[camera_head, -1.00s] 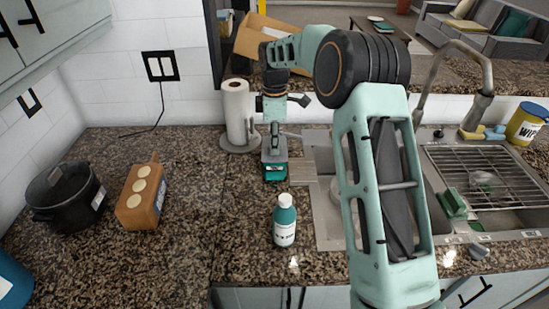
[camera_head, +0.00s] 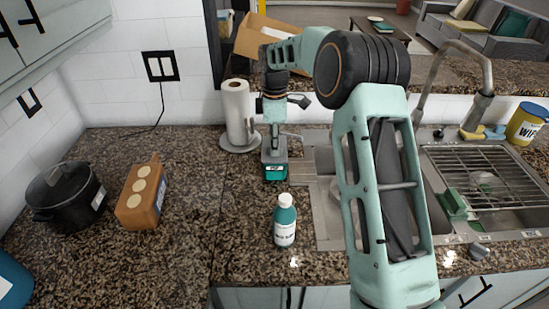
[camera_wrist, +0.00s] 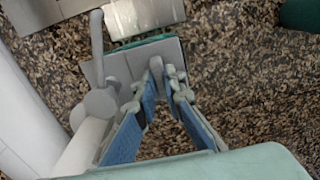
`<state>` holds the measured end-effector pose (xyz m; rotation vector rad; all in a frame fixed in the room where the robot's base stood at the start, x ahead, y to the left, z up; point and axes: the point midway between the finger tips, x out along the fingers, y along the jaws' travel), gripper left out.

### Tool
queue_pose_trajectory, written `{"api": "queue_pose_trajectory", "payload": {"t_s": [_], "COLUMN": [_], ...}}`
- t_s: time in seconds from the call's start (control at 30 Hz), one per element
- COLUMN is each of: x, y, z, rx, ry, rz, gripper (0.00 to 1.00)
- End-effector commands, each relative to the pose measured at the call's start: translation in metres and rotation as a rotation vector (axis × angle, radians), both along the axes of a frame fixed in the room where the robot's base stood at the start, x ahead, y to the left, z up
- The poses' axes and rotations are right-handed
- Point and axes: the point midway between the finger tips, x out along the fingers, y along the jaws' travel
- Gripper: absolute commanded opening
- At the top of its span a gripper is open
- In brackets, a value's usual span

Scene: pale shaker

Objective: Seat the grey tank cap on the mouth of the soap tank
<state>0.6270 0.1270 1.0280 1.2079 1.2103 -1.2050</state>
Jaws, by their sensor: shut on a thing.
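The soap tank (camera_head: 276,173) is a teal box with a label, standing on the counter left of the sink. My gripper (camera_head: 273,140) is above it, pointing down. In the wrist view my gripper (camera_wrist: 158,75) has its blue-padded fingers closed on the upright grip of a flat grey piece, the tank cap (camera_wrist: 122,66). The cap lies over the tank, with only a teal edge (camera_wrist: 145,42) of the tank showing beyond it. The mouth is hidden, and I cannot tell whether the cap touches it or is fully seated.
A grey spout (camera_wrist: 97,45) rises close beside the cap. A paper towel roll (camera_head: 237,112) stands behind the tank, and a teal soap bottle (camera_head: 285,222) in front. The sink (camera_head: 326,215) is to the right.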

Motion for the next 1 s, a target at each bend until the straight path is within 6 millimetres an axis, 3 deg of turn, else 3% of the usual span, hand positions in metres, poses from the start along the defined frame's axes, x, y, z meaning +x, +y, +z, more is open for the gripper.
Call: {"api": "queue_pose_trajectory", "payload": {"t_s": [0.33, 0.37, 0.53, 0.73, 0.83, 1.0], "x": [-0.0009, -0.0009, -0.0007, -0.0004, -0.0004, -0.0003], "y": [-0.0002, -0.0002, -0.0002, -0.0001, -0.0001, -0.0001], "z": [-0.0045, -0.0046, -0.0042, -0.0035, -0.0035, -0.0032], "rx": [-0.001, -0.001, 0.000, 0.000, 0.000, 0.000], "ry": [0.003, 0.003, 0.003, 0.002, 0.002, 0.001], "rz": [0.000, 0.000, 0.000, 0.000, 0.000, 0.000], "gripper": [0.00, 0.11, 0.30, 0.30, 0.19, 0.17]}}
